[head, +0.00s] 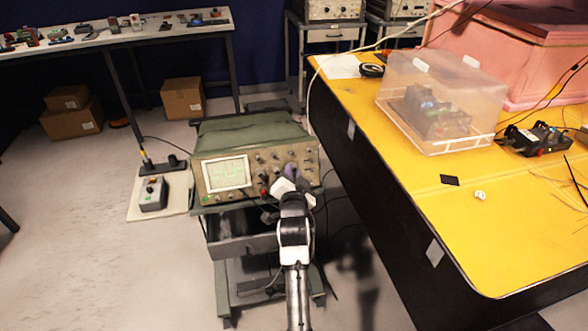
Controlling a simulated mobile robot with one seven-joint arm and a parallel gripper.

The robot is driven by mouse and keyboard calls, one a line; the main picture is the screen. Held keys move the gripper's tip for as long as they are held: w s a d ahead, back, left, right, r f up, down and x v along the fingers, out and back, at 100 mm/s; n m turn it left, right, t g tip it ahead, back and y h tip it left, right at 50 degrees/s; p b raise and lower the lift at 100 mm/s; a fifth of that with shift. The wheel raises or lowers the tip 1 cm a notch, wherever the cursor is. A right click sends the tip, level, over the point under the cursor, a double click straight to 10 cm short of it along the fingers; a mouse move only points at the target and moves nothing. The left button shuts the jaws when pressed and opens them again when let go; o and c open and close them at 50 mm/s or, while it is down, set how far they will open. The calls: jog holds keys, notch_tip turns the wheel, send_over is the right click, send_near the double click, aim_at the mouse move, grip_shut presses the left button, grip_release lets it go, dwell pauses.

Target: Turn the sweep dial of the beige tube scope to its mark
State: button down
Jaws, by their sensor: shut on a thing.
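The beige tube scope (212,188) stands on a grey cart with a green cover on top. Its lit screen (226,173) is at the left of the front panel, with several knobs and sockets to the right. My gripper (289,179) is at the right half of the panel, its fingers shut around a purplish knob (291,170), which looks like the sweep dial. The fingers and wrist hide part of the dial and the lower panel. The mark and the dial's pointer are too small to make out.
A yellow-topped bench (410,170) stands close on the right, holding a clear plastic box (440,85) and a pink foam enclosure (525,45). A small control box (153,193) sits on a board at left. Cardboard boxes (183,98) lie behind. The floor at front left is clear.

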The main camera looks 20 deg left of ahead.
jog(key=shift+a+r+m+h, duration=0.1)
jog(key=shift+m+h, duration=0.6)
jog(key=shift+m, duration=1.5)
jog(key=shift+g, duration=0.3)
jog(key=c, duration=1.3)
grip_release()
jog(key=shift+s, duration=0.15)
jog(key=b+v, duration=0.3)
jog(key=v, duration=1)
jog(key=shift+s+r+b, duration=0.1)
jog(key=shift+s+b, duration=0.2)
